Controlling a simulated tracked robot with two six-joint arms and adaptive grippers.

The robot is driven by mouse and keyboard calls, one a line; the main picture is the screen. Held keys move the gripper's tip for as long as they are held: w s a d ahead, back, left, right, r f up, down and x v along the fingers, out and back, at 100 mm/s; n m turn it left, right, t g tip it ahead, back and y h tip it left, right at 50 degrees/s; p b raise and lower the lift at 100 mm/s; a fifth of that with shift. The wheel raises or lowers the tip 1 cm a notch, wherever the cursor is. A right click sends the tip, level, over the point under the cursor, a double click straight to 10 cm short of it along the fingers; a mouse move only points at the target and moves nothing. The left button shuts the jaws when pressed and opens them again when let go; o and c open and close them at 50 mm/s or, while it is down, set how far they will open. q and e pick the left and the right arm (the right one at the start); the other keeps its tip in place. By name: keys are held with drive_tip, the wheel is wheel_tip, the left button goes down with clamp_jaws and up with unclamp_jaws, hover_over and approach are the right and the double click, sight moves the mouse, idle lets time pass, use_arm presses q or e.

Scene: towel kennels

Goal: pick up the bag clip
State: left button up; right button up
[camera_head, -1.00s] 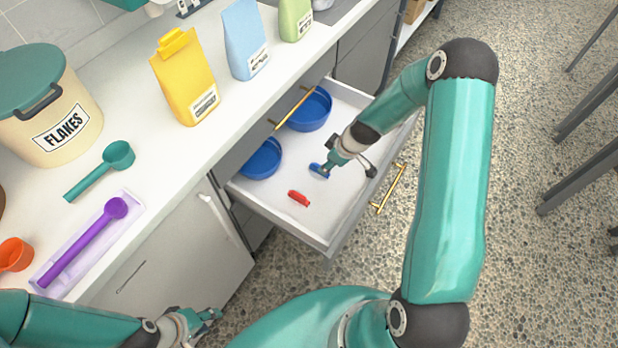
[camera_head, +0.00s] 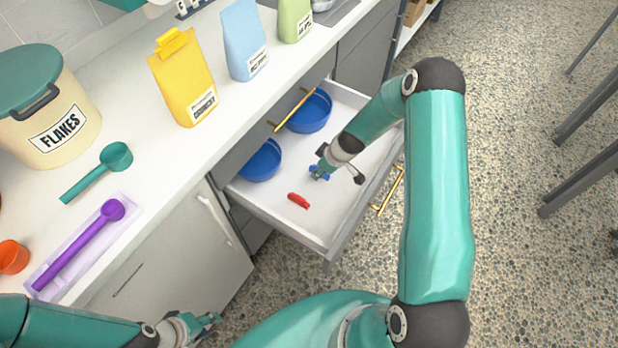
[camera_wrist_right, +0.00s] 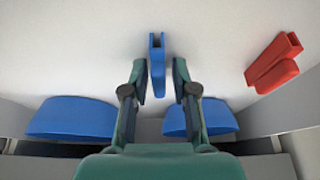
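A blue clip (camera_head: 320,175) lies on the white floor of the open drawer. In the right wrist view the blue clip (camera_wrist_right: 157,72) stands between the two spread fingers of my right gripper (camera_wrist_right: 159,75), with a gap on each side. In the head view my right gripper (camera_head: 321,164) is over the blue clip and partly hides it.
Two blue bowls (camera_head: 262,160) (camera_head: 309,111) sit at the back of the drawer (camera_head: 287,232). Drawer walls surround the clips. The counter above holds a flakes canister (camera_head: 45,115), a yellow bag (camera_head: 184,85), a blue bag (camera_head: 244,42), a green scoop (camera_head: 99,172) and a purple spoon (camera_head: 80,243).

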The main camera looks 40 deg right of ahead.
clamp_jaws()
drive_tip(key=shift+r, duration=0.2)
